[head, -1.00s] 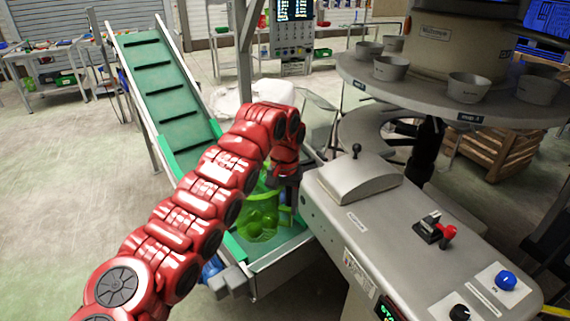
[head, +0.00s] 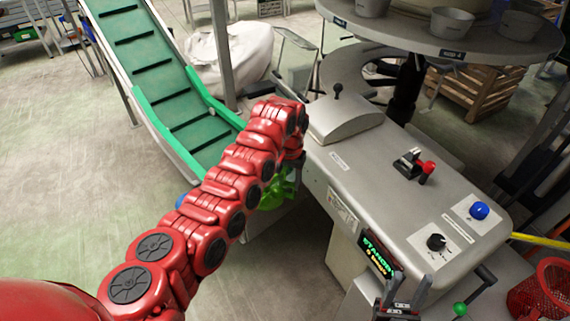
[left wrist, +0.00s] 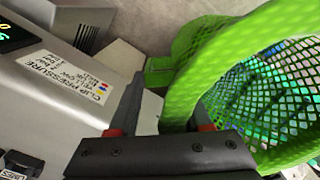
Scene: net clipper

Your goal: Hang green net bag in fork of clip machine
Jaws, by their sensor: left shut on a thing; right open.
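The green net bag (head: 278,190) hangs low at the left side of the clip machine (head: 375,165), partly hidden behind my red left arm. My left gripper is shut on the bag; in the head view the arm hides its fingertips. In the left wrist view my left gripper (left wrist: 168,112) has the bag's thick green rim and mesh (left wrist: 240,75) at its right finger, with the labelled machine panel (left wrist: 60,75) to the left. My right gripper (head: 405,290) is open and empty at the bottom, in front of the machine. I cannot make out the fork.
A green conveyor (head: 150,65) slopes down at the left. The round table with bowls (head: 450,45) stands behind the machine. A red lever (head: 426,170) and blue button (head: 479,211) sit on its top. A red basket (head: 545,290) is at lower right.

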